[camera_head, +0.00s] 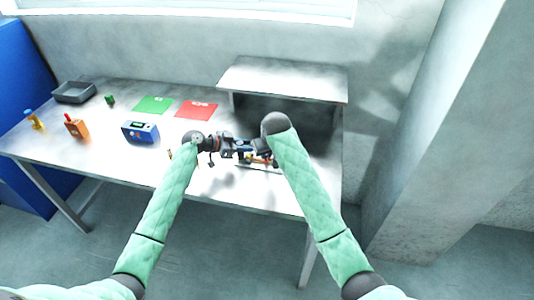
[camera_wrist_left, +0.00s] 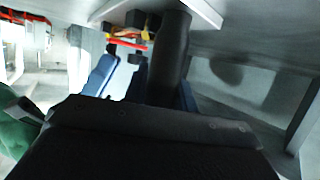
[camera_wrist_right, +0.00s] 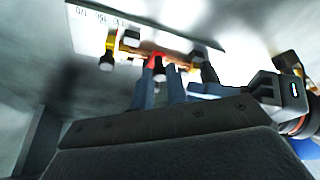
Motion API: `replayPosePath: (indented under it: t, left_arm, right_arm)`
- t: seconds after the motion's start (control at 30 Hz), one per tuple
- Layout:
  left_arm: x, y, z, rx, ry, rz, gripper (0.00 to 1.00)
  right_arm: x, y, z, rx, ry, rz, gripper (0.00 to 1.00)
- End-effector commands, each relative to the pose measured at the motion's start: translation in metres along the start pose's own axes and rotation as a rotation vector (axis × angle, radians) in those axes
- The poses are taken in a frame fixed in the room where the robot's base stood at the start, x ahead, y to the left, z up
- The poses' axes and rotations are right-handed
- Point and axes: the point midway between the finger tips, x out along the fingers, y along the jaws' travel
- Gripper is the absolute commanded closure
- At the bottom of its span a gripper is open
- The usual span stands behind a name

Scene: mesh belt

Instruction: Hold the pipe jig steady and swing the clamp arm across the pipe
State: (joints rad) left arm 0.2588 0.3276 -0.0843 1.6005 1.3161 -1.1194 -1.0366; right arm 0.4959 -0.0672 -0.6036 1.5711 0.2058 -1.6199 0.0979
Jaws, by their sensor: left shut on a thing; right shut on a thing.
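The pipe jig (camera_head: 260,166) lies on the table in front of the grey shelf. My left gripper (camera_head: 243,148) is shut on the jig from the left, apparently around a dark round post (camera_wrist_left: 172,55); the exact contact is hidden. The red arm also shows in the left wrist view (camera_wrist_left: 128,43).
Green (camera_head: 153,104) and red (camera_head: 197,109) mats lie behind. The raised shelf (camera_head: 285,80) stands close behind my grippers.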

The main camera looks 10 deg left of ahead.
Motion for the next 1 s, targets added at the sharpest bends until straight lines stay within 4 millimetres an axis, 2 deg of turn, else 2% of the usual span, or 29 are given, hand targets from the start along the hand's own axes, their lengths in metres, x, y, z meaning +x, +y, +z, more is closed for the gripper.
replayPosePath:
  t: [0.03,0.07,0.17,0.57,0.67,1.0]
  left_arm:
    - [0.000,0.000,0.001,0.000,-0.001,0.001,1.00]
    - [0.000,0.000,0.001,0.000,-0.001,0.001,1.00]
    - [0.000,0.000,0.001,0.000,-0.001,0.001,1.00]
    - [0.000,0.000,0.001,0.000,-0.001,0.001,1.00]
    - [0.000,0.000,0.001,0.000,-0.001,0.001,1.00]
    - [0.000,0.000,0.001,0.000,-0.001,0.001,1.00]
  right_arm:
    - [0.000,-0.001,-0.001,-0.001,0.001,-0.001,1.00]
    - [0.000,-0.001,-0.001,-0.001,0.001,-0.001,0.83]
    - [0.000,-0.001,-0.001,-0.001,0.001,-0.001,0.63]
    - [-0.006,0.000,-0.001,-0.001,0.001,-0.001,0.63]
    - [-0.018,0.000,-0.001,-0.002,0.003,-0.001,0.63]
    - [-0.082,-0.001,-0.001,-0.003,0.003,-0.001,0.63]
